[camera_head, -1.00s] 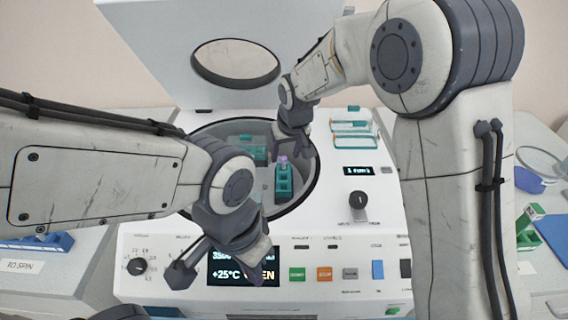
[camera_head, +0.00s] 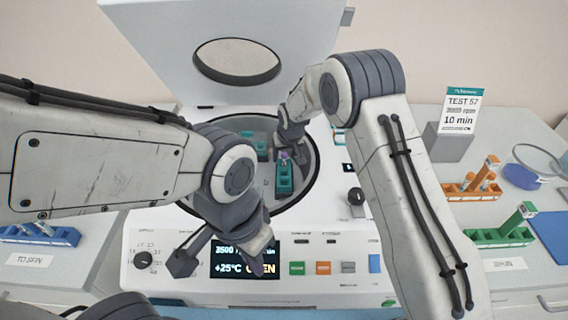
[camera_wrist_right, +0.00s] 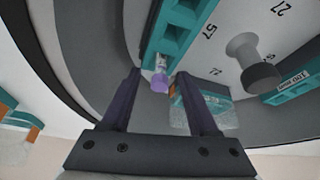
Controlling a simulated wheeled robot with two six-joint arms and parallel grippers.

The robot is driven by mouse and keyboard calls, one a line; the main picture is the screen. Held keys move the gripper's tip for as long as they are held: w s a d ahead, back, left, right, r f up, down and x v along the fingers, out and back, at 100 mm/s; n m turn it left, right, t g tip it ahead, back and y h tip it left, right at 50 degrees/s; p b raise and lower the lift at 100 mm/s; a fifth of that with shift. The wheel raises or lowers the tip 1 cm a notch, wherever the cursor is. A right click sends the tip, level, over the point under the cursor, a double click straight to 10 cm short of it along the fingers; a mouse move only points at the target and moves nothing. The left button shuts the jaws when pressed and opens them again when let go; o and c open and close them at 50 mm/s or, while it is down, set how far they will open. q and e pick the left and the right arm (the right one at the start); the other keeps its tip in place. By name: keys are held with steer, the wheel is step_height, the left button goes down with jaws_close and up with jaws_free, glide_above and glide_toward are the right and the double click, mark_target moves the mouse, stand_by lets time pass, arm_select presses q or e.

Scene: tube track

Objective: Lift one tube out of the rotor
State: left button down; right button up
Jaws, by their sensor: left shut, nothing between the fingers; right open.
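The centrifuge's open bowl holds the rotor (camera_wrist_right: 225,50) with teal buckets. A purple-capped tube (camera_head: 284,156) stands in the near teal bucket (camera_head: 285,180); the cap also shows in the right wrist view (camera_wrist_right: 160,83). My right gripper (camera_head: 296,156) is open above that bucket. In the right wrist view its fingers (camera_wrist_right: 160,85) lie either side of the cap with gaps, and I see no grip on it. My left gripper (camera_head: 262,252) is shut and empty in front of the centrifuge's display.
The raised lid (camera_head: 235,60) stands behind the bowl. A blue rack (camera_head: 40,236) is at the left; orange (camera_head: 470,191) and green (camera_head: 500,237) racks with tubes are at the right. My right arm crosses the machine's right side.

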steer(key=shift+w+f, duration=0.2)
steer(key=shift+f, duration=0.15)
jaws_close()
step_height(320, 180, up, 10)
steer(key=shift+r+b, duration=0.1)
steer(key=shift+b, duration=0.65)
step_height(320, 180, up, 4)
steer(key=p, duration=0.3)
steer(key=shift+r+p, duration=0.25)
steer(key=shift+p, duration=0.15)
